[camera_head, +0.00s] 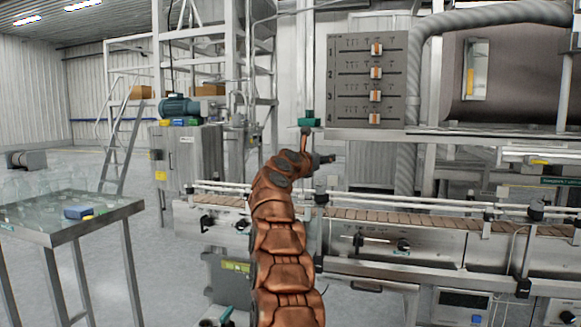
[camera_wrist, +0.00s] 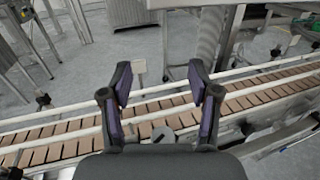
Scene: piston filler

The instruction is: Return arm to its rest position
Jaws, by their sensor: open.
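My arm, in copper-brown segments, rises from the bottom middle of the head view and bends at the top. In the wrist view my gripper (camera_wrist: 161,84) is open and empty. Its two dark fingers with purple inner pads stand apart over the conveyor (camera_wrist: 65,140), which has brown slats and pale guide rails. In the head view the same conveyor (camera_head: 400,220) runs behind the arm to the right. The gripper's fingers are hard to make out in the head view.
A grey panel with sliders (camera_head: 367,80) hangs above the conveyor at the upper right. A metal table (camera_head: 100,222) with clear glassware and a blue item (camera_head: 78,212) stands at left. A steel cabinet (camera_head: 187,157) and ladder (camera_head: 122,130) are behind. Floor between table and conveyor is open.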

